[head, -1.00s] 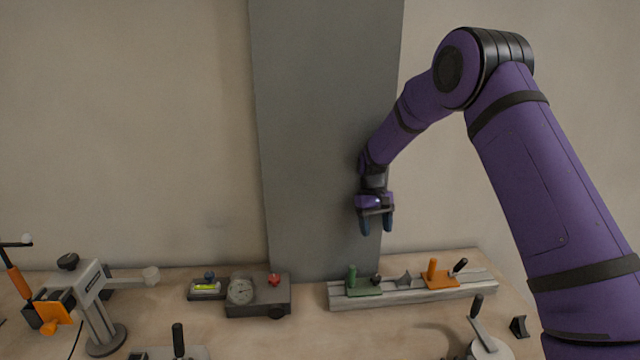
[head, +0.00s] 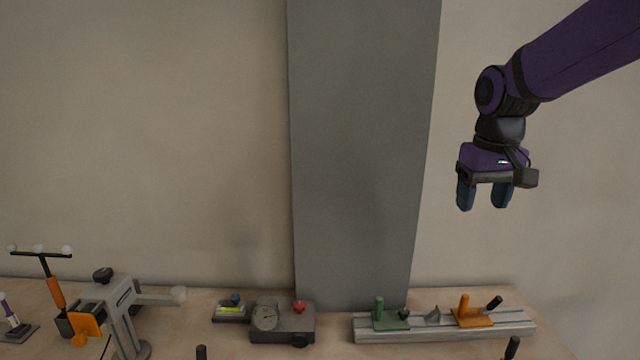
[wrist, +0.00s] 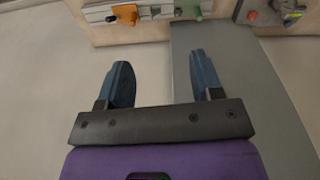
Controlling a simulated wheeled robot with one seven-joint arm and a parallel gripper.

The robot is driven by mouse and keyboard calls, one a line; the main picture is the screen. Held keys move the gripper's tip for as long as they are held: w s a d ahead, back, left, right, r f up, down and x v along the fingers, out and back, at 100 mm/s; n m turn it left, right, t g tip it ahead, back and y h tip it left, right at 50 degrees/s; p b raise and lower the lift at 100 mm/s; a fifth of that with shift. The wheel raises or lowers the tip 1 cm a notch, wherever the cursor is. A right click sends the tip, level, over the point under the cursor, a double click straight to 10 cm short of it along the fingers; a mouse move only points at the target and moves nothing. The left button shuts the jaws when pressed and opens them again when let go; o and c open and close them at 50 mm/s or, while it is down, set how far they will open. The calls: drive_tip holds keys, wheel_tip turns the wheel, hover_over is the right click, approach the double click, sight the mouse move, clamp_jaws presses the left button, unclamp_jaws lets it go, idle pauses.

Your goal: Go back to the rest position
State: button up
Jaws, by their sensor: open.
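My gripper (head: 483,196) hangs at the upper right of the head view, fingers pointing down, in front of the bare wall. It is open, and nothing is between its two blue fingers. In the wrist view my gripper (wrist: 162,85) also shows apart and empty fingers. The grey rail with green and orange clamps (head: 440,334) lies on the bench well below my gripper. The rail (wrist: 150,10) shows at the top of the wrist view.
On the bench (head: 555,325) stand a gauge box with a red knob (head: 285,322), a small level (head: 230,309) and a grey stand with an orange part (head: 122,310). A grey panel (head: 362,150) runs up the wall. The air around my gripper is clear.

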drive_tip(key=s+d+r+m+t, duration=0.1)
drive_tip(key=s+t, duration=0.3)
drive_tip(key=s, duration=1.7)
drive_tip(key=shift+d+r, duration=0.4)
drive_tip(key=shift+d, duration=0.3)
